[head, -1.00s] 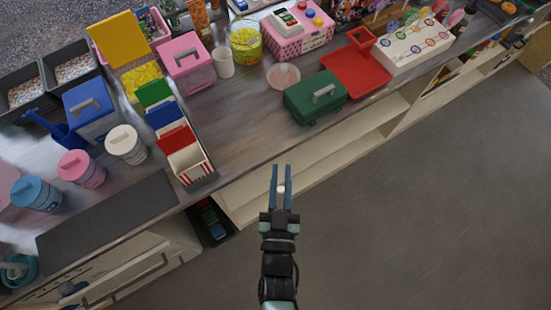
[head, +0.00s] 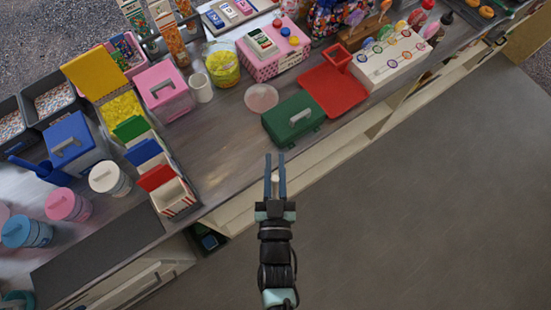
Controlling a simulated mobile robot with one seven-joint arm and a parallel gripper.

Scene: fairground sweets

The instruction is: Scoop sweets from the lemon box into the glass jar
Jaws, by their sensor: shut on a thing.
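The lemon box (head: 122,108) holds yellow sweets at the left of the counter, its yellow lid (head: 94,70) open behind it. A clear jar (head: 223,70) with yellow sweets inside stands at the back middle. A shallow clear, pinkish dish (head: 261,97) sits in front of it. My gripper (head: 275,160) is at the counter's front edge, just below the green case, its two long blue-grey fingers parallel. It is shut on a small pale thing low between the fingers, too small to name. It is well apart from the lemon box and jar.
A green case (head: 296,118) and red tray (head: 331,88) lie above and right of my gripper. A pink box (head: 165,88), a white cup (head: 201,87) and a blue box (head: 75,146) stand around the lemon box. Bare counter (head: 215,135) lies left of the green case.

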